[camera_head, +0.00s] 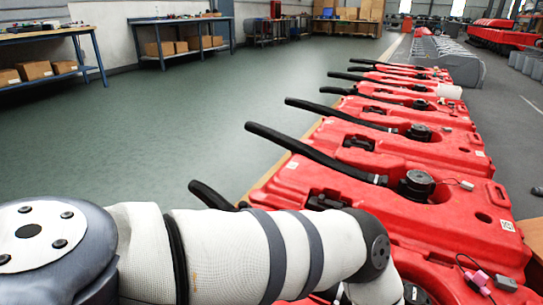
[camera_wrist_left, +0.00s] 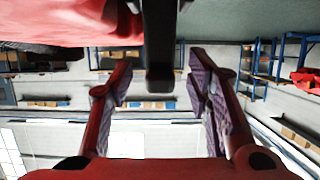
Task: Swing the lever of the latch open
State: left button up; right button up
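In the left wrist view, the two dark red fingers with purple pads of my left gripper (camera_wrist_left: 159,75) stand wide apart. A black bar (camera_wrist_left: 160,50), which looks like the latch lever, comes in from the top edge between the fingertips. Gaps show on both sides of the bar, so the fingers do not appear to touch it. A red tank surface (camera_wrist_left: 60,20) fills the upper left of this view. In the head view my left arm covers the nearest tank; the left gripper and latch are hidden there. My right gripper is not in view.
A row of red tanks (camera_head: 345,190) with black hoses (camera_head: 310,153) and black caps (camera_head: 416,185) runs away from me. Workbenches (camera_head: 183,35) with boxes stand along the left wall. The green floor (camera_head: 190,120) left of the tanks is clear.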

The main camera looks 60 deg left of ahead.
pick_arm(q)
jog(key=shift+d, duration=0.1)
jog(key=v, duration=1.2)
